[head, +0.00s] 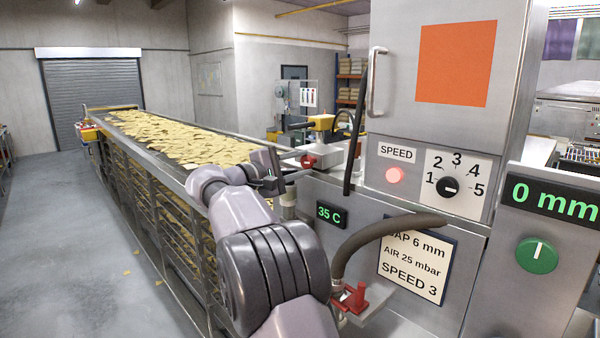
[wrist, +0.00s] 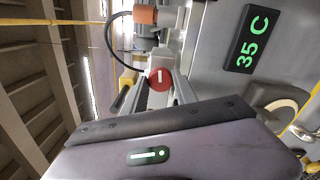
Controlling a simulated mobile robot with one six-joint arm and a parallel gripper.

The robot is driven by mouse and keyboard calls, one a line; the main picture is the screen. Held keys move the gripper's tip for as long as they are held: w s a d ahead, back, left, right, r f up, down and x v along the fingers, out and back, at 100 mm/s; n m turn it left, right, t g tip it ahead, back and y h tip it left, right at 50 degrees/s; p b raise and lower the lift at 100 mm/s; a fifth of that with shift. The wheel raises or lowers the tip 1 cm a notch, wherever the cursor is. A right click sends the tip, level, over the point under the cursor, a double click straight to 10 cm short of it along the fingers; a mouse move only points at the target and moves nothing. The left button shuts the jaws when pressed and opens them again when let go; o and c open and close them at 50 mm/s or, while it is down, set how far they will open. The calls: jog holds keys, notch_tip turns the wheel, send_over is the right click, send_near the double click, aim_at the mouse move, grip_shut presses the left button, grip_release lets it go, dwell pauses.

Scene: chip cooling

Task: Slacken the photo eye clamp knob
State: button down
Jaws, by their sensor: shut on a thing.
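The red knob (head: 308,161), which I take to be the photo eye clamp knob, sits at the side of the conveyor, left of the machine cabinet. My gripper (head: 298,165) reaches it from the left and is shut on it. In the wrist view the round red knob (wrist: 160,79) shows between the two grey fingers (wrist: 162,92), with a short white mark on its face. The fingers cover part of its rim. An orange block (wrist: 145,14) with a black cable is above it in the wrist view.
The conveyor (head: 175,170) full of chips runs back on the left. A thick hose (head: 375,235) ends at a red-handled valve (head: 352,297).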

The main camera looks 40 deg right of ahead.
jog(key=shift+m+b, duration=0.4)
jog(key=shift+m, duration=0.2)
jog(key=c, duration=1)
grip_release()
jog(key=shift+o, duration=0.2)
jog(key=shift+a, duration=0.1)
jog(key=s+a, duration=0.1)
jog(key=a, duration=1.6)
jog(key=shift+s, duration=0.2)
jog(key=shift+a, duration=0.1)
